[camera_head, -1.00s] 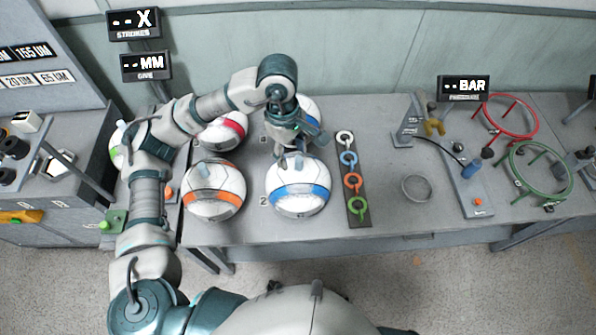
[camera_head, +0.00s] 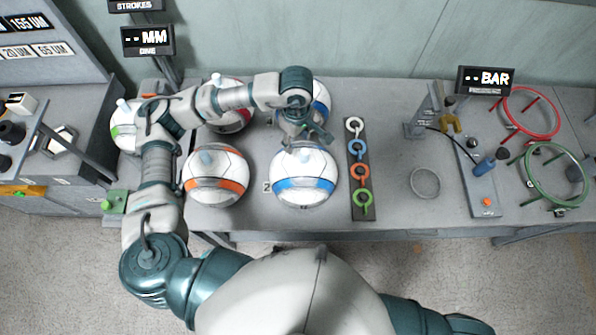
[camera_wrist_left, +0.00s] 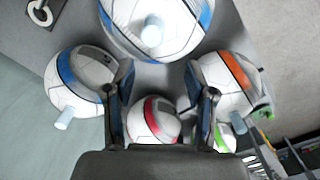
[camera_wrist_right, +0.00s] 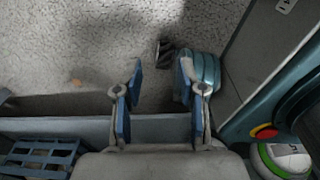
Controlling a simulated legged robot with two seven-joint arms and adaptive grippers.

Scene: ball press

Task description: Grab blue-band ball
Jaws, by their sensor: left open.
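A white ball with a blue band (camera_head: 303,190) sits at the front of the table. A second blue-band ball (camera_head: 320,95) sits behind it, partly hidden by my left arm. My left gripper (camera_head: 306,143) is open and empty above the far side of the front ball, pointing down. In the left wrist view one blue-band ball (camera_wrist_left: 165,42) lies at the top, beyond the spread fingertips (camera_wrist_left: 158,75). The other blue-band ball (camera_wrist_left: 72,88) is beside the left finger. My right gripper (camera_wrist_right: 158,70) is open and empty over the floor.
An orange-band ball (camera_head: 215,184), a red-band ball (camera_head: 232,120) and a green-band ball (camera_head: 124,130) stand to the left. A strip of coloured rings (camera_head: 360,172) lies right of the front ball. A pressure stand (camera_head: 482,180) and hoops (camera_head: 557,174) are further right.

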